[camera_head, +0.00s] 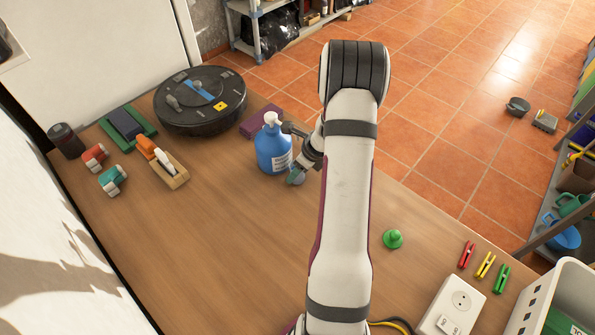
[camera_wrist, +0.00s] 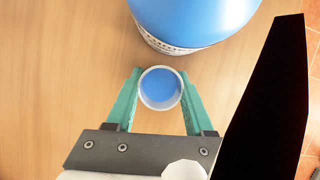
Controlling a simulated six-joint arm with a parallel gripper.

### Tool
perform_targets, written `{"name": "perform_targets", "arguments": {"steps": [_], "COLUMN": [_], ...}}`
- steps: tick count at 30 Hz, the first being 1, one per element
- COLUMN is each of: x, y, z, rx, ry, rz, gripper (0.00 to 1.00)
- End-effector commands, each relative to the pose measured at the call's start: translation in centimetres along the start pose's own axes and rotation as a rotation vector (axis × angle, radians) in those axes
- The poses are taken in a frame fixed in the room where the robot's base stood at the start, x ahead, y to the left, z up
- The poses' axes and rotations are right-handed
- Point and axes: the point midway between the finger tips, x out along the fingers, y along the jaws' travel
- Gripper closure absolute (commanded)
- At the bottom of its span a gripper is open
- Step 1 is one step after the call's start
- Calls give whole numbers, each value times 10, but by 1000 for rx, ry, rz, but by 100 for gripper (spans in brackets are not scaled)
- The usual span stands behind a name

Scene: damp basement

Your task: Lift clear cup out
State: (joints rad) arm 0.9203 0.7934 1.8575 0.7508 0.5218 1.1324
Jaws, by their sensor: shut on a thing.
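A small round cup (camera_wrist: 160,88) with a pale rim and blue inside sits between the teal fingers of my gripper (camera_wrist: 160,92) in the wrist view. I cannot tell whether the blue is a second cup, a liquid or the cup's own inside. My gripper is shut on the cup, one finger against each side. In the head view my gripper (camera_head: 297,176) is low over the table, just right of the blue pump bottle (camera_head: 273,150); the cup cannot be made out there. The bottle also shows just beyond the cup in the wrist view (camera_wrist: 195,18).
The wooden table (camera_head: 215,230) is clear at front left. A robot vacuum (camera_head: 200,98) and a purple block (camera_head: 262,121) stand behind. A wooden holder (camera_head: 168,171) is at left. A green pawn-like piece (camera_head: 393,239), clothespins (camera_head: 485,264) and a white crate (camera_head: 525,300) are right.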

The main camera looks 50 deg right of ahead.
Motion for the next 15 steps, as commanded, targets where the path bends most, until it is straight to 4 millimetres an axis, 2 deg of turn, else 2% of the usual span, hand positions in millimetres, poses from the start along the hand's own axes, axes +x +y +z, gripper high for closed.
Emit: {"name": "perform_targets", "arguments": {"steps": [5, 10, 15], "x": [-11, -40, -76], "y": [-1, -1, -7], "z": [5, 17, -12], "rx": [-1, -2, 4], "ry": [-2, -3, -2], "rz": [-2, -4, -5], "gripper": [100, 100, 100]}}
